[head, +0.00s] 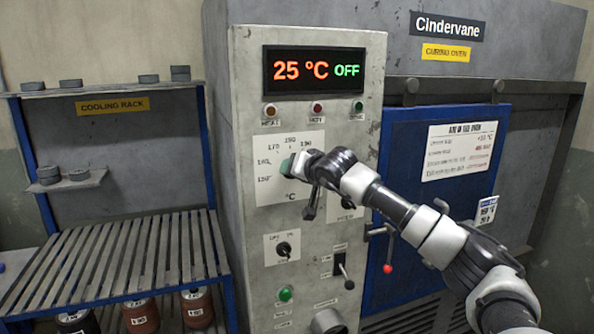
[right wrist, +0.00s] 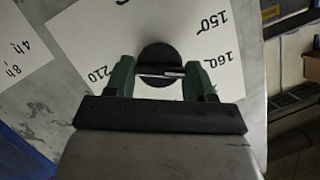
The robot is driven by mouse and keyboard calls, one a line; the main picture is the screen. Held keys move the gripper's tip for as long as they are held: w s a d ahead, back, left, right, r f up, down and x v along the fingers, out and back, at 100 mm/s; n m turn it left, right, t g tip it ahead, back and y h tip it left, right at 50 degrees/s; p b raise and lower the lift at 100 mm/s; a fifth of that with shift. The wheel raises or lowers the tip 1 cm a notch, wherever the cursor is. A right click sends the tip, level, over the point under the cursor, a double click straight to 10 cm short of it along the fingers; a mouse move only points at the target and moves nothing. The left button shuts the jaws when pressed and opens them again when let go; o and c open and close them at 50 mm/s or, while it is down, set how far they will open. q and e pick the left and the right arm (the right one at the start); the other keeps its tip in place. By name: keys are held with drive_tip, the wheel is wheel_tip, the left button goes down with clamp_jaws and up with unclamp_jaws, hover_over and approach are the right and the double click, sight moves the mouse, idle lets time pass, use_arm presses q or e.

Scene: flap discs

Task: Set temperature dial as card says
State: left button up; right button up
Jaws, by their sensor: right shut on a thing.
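The temperature dial is a round black knob (right wrist: 159,52) with a pale line across it, on a white scale plate (head: 275,183). In the right wrist view, 150, 160 and 210 are readable around it; I cannot tell which end of the line is the pointer. My right gripper (right wrist: 160,68) has its green fingers shut on the knob's two sides. In the head view this gripper (head: 291,166) covers the dial. My left gripper is not in view.
The display (head: 314,70) reads 25 °C OFF. Below the plate are a smaller rotary knob (head: 284,249), a lever switch (head: 344,270) and a green button (head: 285,294). A red-tipped door handle (head: 388,267) sticks out below my right arm. A cooling rack (head: 110,262) stands at left.

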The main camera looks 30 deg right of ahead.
drive_tip(key=shift+n+h, duration=0.4)
drive_tip(key=shift+n, duration=0.1)
drive_tip(key=shift+f, duration=0.1)
drive_tip(key=o, duration=0.9)
drive_tip(key=b+v, duration=0.1)
drive_tip(key=v, duration=0.2)
drive_tip(key=b+v, duration=0.1)
drive_tip(key=v, duration=0.3)
drive_tip(key=b+v, duration=0.2)
drive_tip(key=v, duration=0.1)
drive_tip(key=shift+s+a+r, duration=0.15)
drive_tip(key=shift+s+r, duration=0.15)
drive_tip(key=shift+r, duration=0.1)
